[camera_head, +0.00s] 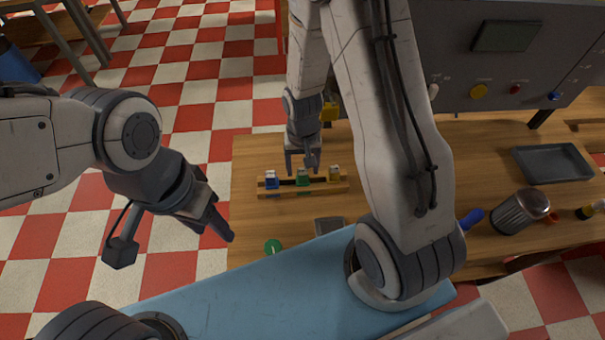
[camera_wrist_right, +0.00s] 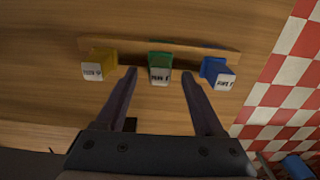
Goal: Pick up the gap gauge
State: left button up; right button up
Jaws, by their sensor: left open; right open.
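A wooden rack (camera_head: 315,188) on the table holds three small blocks with white labels: blue (camera_head: 271,180), green (camera_head: 303,177) and yellow (camera_head: 335,174). The labels are too small to read surely, so I cannot tell which one is the gap gauge. My right gripper (camera_head: 302,168) is open over the rack, above the green block. In the right wrist view, the green block (camera_wrist_right: 160,66) shows between the tips of the open right gripper (camera_wrist_right: 159,76), with no clear contact. My left gripper (camera_head: 175,246) is open and empty, left of the table over the floor.
A green disc (camera_head: 273,246) and a grey plate (camera_head: 330,226) lie near the table's front edge. A ribbed metal cup (camera_head: 518,212) and a dark tray (camera_head: 552,164) are at the right. A grey panel (camera_head: 500,60) with knobs stands at the back.

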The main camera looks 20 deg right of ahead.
jog(key=shift+f, duration=1.05)
grip_shut()
jog(key=shift+r, duration=0.15)
